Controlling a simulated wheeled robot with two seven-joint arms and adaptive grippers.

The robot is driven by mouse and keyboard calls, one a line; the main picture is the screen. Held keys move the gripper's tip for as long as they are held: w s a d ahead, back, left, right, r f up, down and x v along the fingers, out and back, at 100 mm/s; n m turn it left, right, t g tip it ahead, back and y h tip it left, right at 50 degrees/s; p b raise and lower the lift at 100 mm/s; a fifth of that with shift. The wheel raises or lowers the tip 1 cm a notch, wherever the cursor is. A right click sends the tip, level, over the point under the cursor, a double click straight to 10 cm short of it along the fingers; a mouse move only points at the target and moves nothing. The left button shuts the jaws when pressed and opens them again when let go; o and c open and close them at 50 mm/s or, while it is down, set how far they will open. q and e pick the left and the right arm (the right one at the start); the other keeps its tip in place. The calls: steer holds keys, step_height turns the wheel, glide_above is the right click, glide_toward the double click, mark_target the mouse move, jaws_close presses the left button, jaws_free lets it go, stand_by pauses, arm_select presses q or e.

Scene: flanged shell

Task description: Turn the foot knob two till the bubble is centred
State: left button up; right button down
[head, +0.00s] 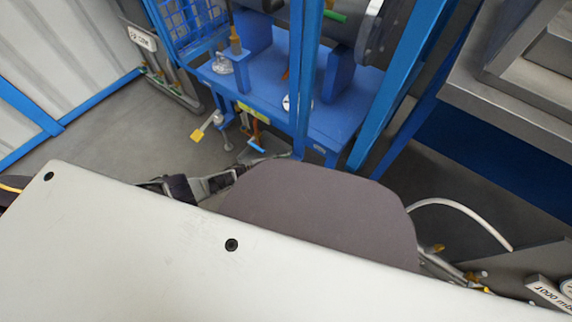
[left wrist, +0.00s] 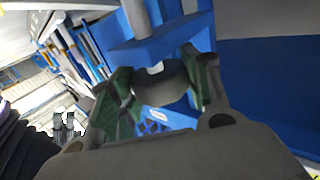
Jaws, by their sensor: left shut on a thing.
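A dark grey round foot knob (left wrist: 163,86) sits under the blue frame in the left wrist view, with a pale stem above it. My left gripper (left wrist: 158,92) is shut on this knob, its green-padded fingers on either side. In the head view my left gripper (head: 264,161) shows small at the lower edge of the blue stand (head: 328,128), partly hidden by my own body. A small round white dial (head: 288,102) lies on the stand; I cannot make out a bubble in it. My right gripper is not in view.
Blue uprights (head: 307,70) rise close by. A white hose (head: 462,208) curves at right. Grey floor (head: 110,125) is clear at left.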

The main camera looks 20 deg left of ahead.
arm_select(q)
steer(key=shift+g, duration=0.3)
stand_by(0.5)
steer(key=o, duration=1)
steer(key=shift+a, duration=0.15)
steer(key=shift+v, duration=5.9)
steer(key=shift+f, duration=0.2)
steer(key=shift+a, duration=0.15)
